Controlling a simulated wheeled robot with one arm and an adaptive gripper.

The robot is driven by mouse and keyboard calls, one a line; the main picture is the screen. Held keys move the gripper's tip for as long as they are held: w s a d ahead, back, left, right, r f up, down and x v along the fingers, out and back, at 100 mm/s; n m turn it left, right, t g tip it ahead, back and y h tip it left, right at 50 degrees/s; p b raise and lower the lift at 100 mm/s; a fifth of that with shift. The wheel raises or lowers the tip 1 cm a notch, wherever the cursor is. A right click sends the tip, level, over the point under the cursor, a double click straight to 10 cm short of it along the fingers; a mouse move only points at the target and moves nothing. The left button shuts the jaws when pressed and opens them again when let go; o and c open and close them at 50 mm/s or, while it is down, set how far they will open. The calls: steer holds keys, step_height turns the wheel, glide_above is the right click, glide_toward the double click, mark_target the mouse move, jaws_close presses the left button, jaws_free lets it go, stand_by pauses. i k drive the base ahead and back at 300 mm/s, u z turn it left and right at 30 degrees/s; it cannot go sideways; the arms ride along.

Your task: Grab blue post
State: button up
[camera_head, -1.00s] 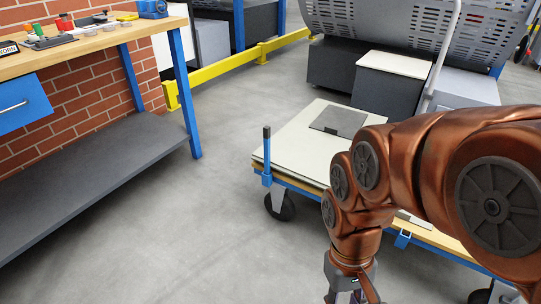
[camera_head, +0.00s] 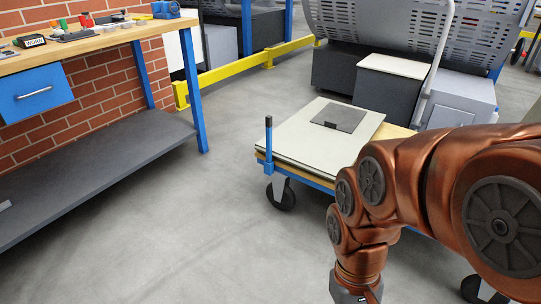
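A short upright post (camera_head: 268,138), blue below with a dark upper end, stands at the near left corner of a flat cart (camera_head: 308,180). The cart has a blue frame and a wooden deck. My copper-coloured arm reaches in from the right and bends down at the bottom edge, to the right of the post and apart from it in the picture. Only the grey wrist end shows there. My gripper's fingers are below the frame, so their state is hidden. My arm covers the cart's right part.
Pale sheets (camera_head: 300,140) with a grey plate (camera_head: 341,117) lie on the cart. A workbench (camera_head: 95,44) with a blue leg (camera_head: 194,95) and a grey lower shelf (camera_head: 90,165) stands left. A yellow rail (camera_head: 235,68) runs behind. The floor between bench and cart is clear.

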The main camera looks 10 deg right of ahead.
mark_target(269, 119)
steer(key=k, duration=1)
steer(key=u, duration=0.95)
steer(key=i, duration=1.95)
steer(key=z, duration=0.95)
steer(key=i, duration=0.85)
steer(key=z, duration=0.15)
